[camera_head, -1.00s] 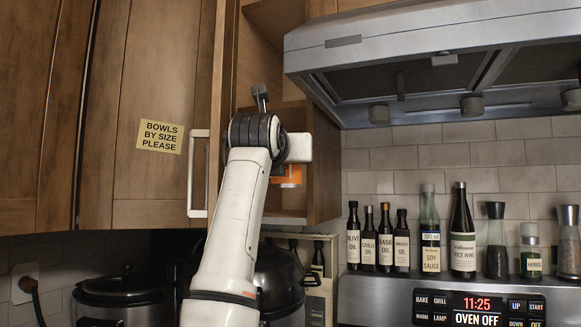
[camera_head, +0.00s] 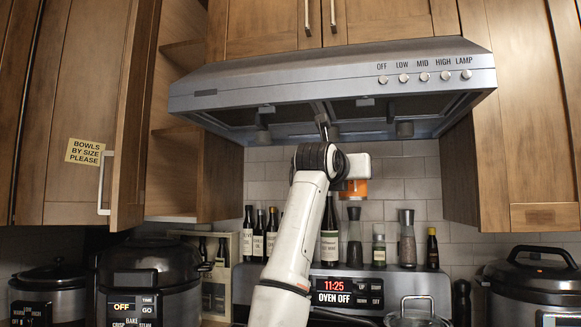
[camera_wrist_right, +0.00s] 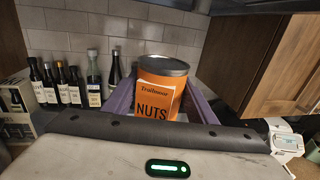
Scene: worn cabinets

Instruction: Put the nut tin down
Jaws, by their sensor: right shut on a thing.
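The nut tin (camera_wrist_right: 165,80) is an orange can with a grey lid and a "NUTS" label. In the right wrist view it stands upright between the two purple-grey fingers of my right gripper (camera_wrist_right: 160,98), which is shut on it. In the head view only a patch of the orange tin (camera_head: 353,192) shows beside the wrist of my right arm, below the range hood and in front of the tiled wall. The wrist hides most of the tin and the fingers there. My left gripper is not in view.
The range hood (camera_head: 330,90) hangs just above. Several dark bottles (camera_head: 258,235) and grinders (camera_head: 407,238) line the ledge behind the stove panel (camera_head: 347,288). A cabinet door (camera_head: 135,120) stands open at left. Cookers stand left (camera_head: 150,280) and right (camera_head: 535,285); a lidded pot (camera_head: 415,312) is in front.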

